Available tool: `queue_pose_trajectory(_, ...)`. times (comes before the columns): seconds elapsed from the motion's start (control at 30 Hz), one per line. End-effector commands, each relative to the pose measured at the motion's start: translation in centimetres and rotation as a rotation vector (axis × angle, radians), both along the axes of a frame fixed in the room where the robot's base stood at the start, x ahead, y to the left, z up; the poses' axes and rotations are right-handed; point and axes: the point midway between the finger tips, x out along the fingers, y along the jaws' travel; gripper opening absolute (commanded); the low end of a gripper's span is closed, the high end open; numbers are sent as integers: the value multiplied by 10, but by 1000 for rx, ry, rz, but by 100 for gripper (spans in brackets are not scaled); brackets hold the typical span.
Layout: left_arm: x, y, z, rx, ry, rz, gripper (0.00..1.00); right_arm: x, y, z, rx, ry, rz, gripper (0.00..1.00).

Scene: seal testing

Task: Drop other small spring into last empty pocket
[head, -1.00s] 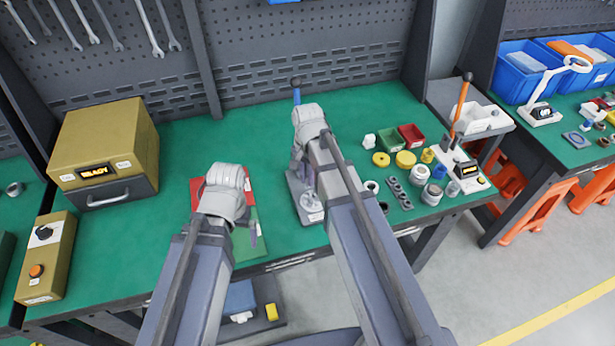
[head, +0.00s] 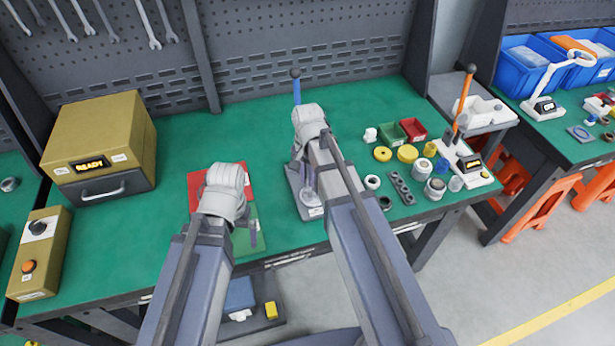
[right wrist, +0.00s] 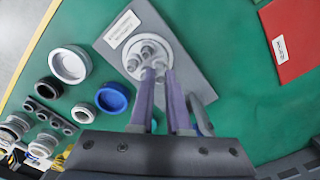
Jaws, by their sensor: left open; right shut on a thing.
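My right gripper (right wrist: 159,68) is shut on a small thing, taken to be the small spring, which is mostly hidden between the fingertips. The tips are over a round silver holder (right wrist: 133,68) with several pockets. The holder sits on a grey base plate (right wrist: 117,48) with a white label; fingers cover part of it, so I cannot tell which pockets are filled. In the head view my right gripper (head: 308,184) is over the same base plate (head: 313,211). My left gripper (head: 251,234) is open above the green pad (head: 243,244), left of the base.
A blue lever (head: 296,92) stands upright behind my right gripper. Rings, cups and a grey block with holes (head: 400,188) lie to the right. A red pad (right wrist: 290,40) is to the left in the head view. A yellow box reading READY (head: 100,140) is at far left.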

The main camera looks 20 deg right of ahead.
Motion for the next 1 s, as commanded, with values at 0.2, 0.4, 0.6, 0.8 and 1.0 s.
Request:
queue_pose_trajectory(0.2, 0, 0, -3, 0, 0, 0, 100, 0, 0, -3, 0, 0, 0, 0)
queue_pose_trajectory(0.4, 0, 0, -5, 0, 0, 0, 100, 0, 0, -5, 0, 0, 0, 0)
queue_pose_trajectory(0.6, 0, 0, -7, 0, 0, 0, 100, 0, 0, -7, 0, 0, 0, 0)
queue_pose_trajectory(0.8, 0, 0, -7, 0, 0, 0, 100, 0, 0, -7, 0, 0, 0, 27)
queue_pose_trajectory(1.0, 0, 0, -7, 0, 0, 0, 100, 0, 0, -7, 0, 0, 0, 27)
